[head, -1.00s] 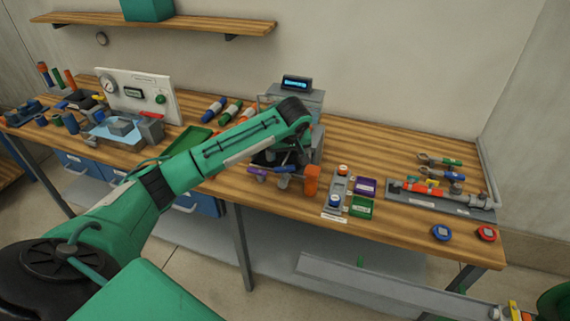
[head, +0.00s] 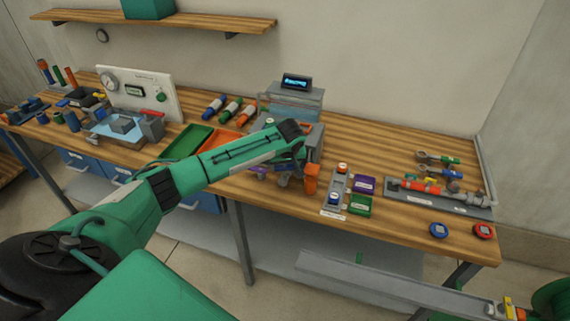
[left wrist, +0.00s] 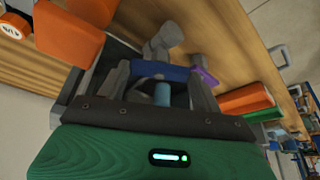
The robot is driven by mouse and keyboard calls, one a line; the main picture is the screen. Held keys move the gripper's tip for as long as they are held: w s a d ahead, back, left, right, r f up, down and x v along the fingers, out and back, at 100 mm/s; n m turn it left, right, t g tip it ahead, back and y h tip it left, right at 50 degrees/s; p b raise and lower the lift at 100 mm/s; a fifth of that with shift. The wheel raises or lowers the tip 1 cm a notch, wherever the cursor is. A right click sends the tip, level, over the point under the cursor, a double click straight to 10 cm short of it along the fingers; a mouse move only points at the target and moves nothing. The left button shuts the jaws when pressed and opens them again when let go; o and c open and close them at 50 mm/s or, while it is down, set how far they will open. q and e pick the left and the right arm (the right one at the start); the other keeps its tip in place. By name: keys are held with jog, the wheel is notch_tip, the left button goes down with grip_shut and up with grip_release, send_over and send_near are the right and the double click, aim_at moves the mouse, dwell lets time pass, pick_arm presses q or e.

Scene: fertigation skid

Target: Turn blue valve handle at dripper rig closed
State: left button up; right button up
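The blue valve handle (left wrist: 160,71) shows in the left wrist view as a short bar lying crosswise between the fingers of my left gripper (left wrist: 160,84). The fingers are apart, one near each end of the bar; I cannot tell whether they touch it. A blue cylinder (left wrist: 162,95) shows nearer the palm, and a grey fitting (left wrist: 163,40) sticks out beyond the handle. In the head view my left gripper (head: 297,158) is low at the rig on the bench's front side, and my arm hides much of the rig.
A purple handle (head: 258,170) lies left of the grey fitting, and an orange block (head: 311,180) stands close on the right. Behind is a grey unit with a display (head: 297,81). Green (head: 187,142) and orange trays (head: 228,143) lie left. Bare bench (head: 385,150) is at back right.

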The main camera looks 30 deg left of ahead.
pick_arm(q)
jog(key=c, duration=0.4)
jog(key=shift+s+a+r+m+t+h+p, duration=0.1)
jog(key=shift+m+t+h+p, duration=0.1)
jog(key=shift+m+p, duration=0.5)
jog(key=shift+s+a+m+t+h+p, duration=0.1)
jog(key=shift+m+h+p, duration=0.1)
jog(key=shift+m+p, duration=0.45)
jog(key=shift+m+h+p, duration=0.6)
jog(key=shift+m, duration=1.05)
jog(key=o, duration=1)
jog(key=shift+c, duration=0.2)
